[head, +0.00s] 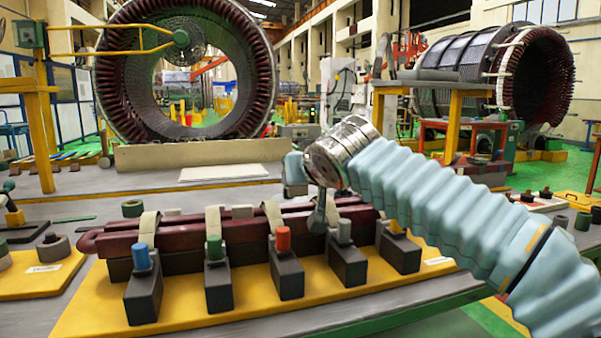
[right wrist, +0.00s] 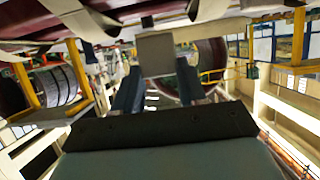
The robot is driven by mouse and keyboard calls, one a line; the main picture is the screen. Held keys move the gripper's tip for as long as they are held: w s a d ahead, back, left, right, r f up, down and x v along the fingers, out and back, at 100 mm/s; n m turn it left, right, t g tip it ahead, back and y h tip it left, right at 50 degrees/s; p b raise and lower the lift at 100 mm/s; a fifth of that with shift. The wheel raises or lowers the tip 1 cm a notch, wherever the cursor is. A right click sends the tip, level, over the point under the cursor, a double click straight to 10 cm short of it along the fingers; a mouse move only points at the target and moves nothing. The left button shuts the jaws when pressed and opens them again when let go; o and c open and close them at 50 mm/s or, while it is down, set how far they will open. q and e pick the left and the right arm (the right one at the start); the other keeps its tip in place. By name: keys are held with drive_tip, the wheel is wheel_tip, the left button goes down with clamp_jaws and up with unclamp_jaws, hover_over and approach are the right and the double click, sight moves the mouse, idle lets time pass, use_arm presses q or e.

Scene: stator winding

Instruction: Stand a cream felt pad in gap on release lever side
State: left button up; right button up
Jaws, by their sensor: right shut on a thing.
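My right gripper (head: 318,218) points down over the dark red coil bars (head: 245,230), right of the red-topped clamp (head: 287,262). In the right wrist view, my right gripper (right wrist: 158,88) is shut on a small square grey-beige pad (right wrist: 156,54), which sticks out beyond the fingertips. The held pad cannot be made out in the head view, so its contact with the bars cannot be told. Another pale block (head: 242,211) stands at the bars' far side. Cream straps (head: 150,226) cross the bars. No release lever can be clearly identified. My left gripper is out of view.
A row of dark clamps with blue (head: 141,257), green (head: 214,248), red and grey (head: 344,231) tops stands along the front of the yellow base (head: 200,318). A white sheet (head: 222,172) lies behind.

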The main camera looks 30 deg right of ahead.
sight(299, 194)
drive_tip(key=shift+f+b, duration=0.95)
drive_tip(key=shift+f, duration=0.4)
drive_tip(key=shift+f+b, duration=0.45)
drive_tip(key=shift+b, duration=0.05)
drive_tip(key=o, duration=1.2)
drive_tip(key=shift+s, duration=0.1)
drive_tip(key=v, duration=1.3)
drive_tip(key=shift+s+a+r, duration=0.1)
drive_tip(key=shift+s+a, duration=0.05)
drive_tip(key=shift+s, duration=0.2)
